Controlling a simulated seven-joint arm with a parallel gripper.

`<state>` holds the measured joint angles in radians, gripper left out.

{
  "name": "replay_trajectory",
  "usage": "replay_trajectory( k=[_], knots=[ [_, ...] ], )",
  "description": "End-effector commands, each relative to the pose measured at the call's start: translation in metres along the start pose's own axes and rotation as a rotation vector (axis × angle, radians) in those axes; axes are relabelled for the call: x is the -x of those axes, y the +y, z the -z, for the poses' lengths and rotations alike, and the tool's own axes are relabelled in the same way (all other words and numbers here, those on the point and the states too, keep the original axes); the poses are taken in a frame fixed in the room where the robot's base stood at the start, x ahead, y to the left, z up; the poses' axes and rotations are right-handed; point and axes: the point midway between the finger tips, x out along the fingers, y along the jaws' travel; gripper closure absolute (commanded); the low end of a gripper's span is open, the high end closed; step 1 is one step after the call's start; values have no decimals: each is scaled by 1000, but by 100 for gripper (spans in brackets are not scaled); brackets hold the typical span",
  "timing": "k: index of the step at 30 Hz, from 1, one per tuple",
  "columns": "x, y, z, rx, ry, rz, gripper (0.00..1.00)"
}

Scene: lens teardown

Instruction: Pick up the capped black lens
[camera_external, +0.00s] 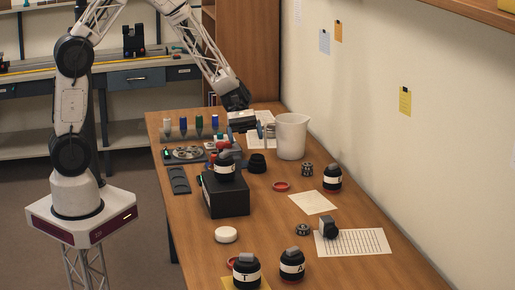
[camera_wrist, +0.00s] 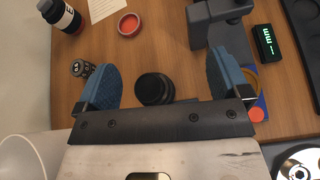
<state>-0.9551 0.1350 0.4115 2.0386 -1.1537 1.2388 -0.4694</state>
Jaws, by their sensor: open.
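The black lens (camera_external: 257,163) is a short dark cylinder standing on the wooden table, left of the white beaker. In the wrist view the lens (camera_wrist: 154,89) shows from above, with a plain dark top that looks like a cap. My gripper (camera_external: 245,126) is above and behind the lens in the external view. In the wrist view my gripper (camera_wrist: 165,82) is open, with its two blue fingers wide apart. The lens appears in the gap between them, nearer the left finger, with clear space on both sides. Its near edge is partly hidden by the gripper body.
The white beaker (camera_external: 291,136) stands close to my gripper's right. A black box (camera_external: 226,199) with a labelled bottle on top stands in front. A red ring (camera_wrist: 130,24) and small knurled part (camera_wrist: 83,69) lie near the lens. Bare table surrounds the lens.

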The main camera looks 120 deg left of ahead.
Motion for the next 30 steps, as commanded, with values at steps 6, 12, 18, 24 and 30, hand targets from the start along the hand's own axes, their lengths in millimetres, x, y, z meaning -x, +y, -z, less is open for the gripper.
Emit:
replay_trajectory(
  k=[6, 12, 18, 24, 30],
  knots=[
    [21, 15, 57, 154, -69, -101, 6],
    [30, 20, 79, 212, -98, -142, 6],
    [31, 21, 82, 220, -102, -147, 6],
    [30, 21, 81, 219, -102, -146, 6],
    [20, 22, 80, 219, -103, -145, 6]
  ],
)
